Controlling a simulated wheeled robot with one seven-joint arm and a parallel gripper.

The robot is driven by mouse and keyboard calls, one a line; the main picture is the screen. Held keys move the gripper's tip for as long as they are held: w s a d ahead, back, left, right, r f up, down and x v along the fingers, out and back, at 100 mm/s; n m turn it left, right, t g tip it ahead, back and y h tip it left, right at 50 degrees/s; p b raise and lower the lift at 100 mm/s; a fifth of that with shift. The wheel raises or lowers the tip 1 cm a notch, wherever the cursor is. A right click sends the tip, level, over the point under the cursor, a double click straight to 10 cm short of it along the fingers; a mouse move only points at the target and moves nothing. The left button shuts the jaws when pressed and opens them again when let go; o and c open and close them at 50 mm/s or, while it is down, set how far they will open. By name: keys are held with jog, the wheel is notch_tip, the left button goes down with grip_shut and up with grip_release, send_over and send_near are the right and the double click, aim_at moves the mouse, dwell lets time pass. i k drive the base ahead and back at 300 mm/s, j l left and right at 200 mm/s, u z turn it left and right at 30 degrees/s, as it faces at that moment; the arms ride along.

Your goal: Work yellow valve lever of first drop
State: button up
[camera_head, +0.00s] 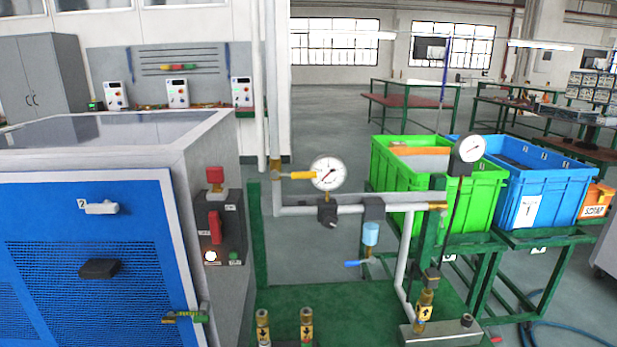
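A yellow valve lever (302,175) sits on the grey vertical drop pipe (271,110), at a brass fitting near the pipe's lower end. The lever points right, roughly level, and its tip lies in front of or close to the left edge of a round white gauge (328,173). I cannot tell whether they touch. Below it the pipe turns into a horizontal grey pipe (350,209) with dark fittings. My gripper is not in view.
A grey cabinet with a blue door (95,240) fills the left. A second gauge (472,148), a blue lever (357,263) and brass valves (306,325) stand around the green base (340,296). Green (482,195) and blue (550,195) crates stand at right.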

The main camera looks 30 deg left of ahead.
aim_at(275, 175)
jog(key=i+j, duration=0.3)
jog(key=j, duration=0.2)
jog(key=i+j, duration=0.3)
jog(key=j, duration=0.15)
